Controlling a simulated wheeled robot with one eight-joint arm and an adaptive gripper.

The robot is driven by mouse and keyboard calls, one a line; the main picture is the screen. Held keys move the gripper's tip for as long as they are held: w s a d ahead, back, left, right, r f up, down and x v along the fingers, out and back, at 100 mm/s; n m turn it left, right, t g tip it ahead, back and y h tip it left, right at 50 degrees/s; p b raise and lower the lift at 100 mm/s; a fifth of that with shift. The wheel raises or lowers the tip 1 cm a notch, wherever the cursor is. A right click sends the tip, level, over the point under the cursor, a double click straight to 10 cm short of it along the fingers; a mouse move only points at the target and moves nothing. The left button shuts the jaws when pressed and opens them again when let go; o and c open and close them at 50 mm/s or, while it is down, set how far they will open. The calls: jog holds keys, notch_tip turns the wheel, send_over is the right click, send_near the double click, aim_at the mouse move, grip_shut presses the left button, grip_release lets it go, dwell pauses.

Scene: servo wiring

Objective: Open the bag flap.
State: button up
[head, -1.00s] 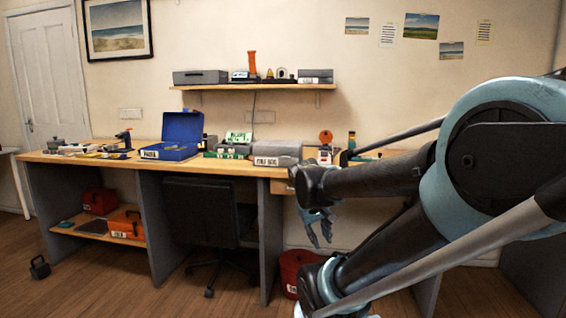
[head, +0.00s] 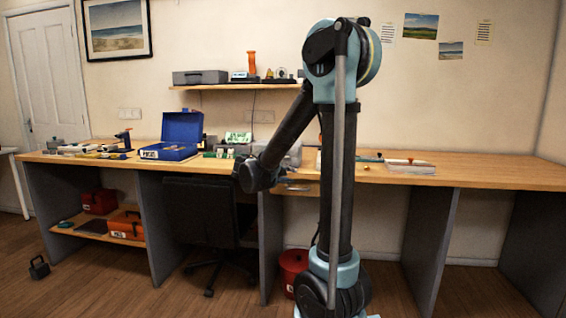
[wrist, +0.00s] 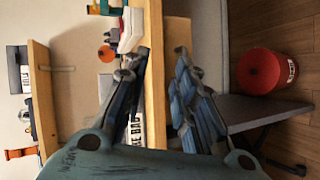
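A grey bag (head: 293,155) sits on the workbench, partly hidden behind my arm in the head view. In the wrist view, a white label ending in "BAG" (wrist: 137,132) shows between and behind my fingers. Whether the bag's flap is up or down I cannot tell. My gripper (wrist: 161,51) is open and empty, its two blue-grey fingers spread on either side of the bench's front edge. In the head view my arm hides most of the gripper.
The wooden workbench (head: 470,170) has clear room at right. An open blue toolbox (head: 182,128) and a green-lettered box (head: 238,138) stand left of the bag. A dark chair (head: 200,215) is under the bench. A red bin (head: 293,268) stands on the floor.

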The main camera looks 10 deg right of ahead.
jog(key=w+a+r+n+t+h, duration=0.1)
jog(key=w+a+r+n+t, duration=0.2)
jog(key=w+a, duration=0.6)
jog(key=shift+t, duration=0.5)
jog(key=x, duration=1)
jog(key=f+x, duration=0.1)
jog(key=x, duration=0.4)
jog(key=shift+w+d+f, duration=0.1)
jog(key=shift+d, duration=0.1)
jog(key=shift+c, duration=0.6)
jog(key=c, duration=0.5)
jog(key=shift+m, duration=0.3)
jog(key=shift+d, duration=0.1)
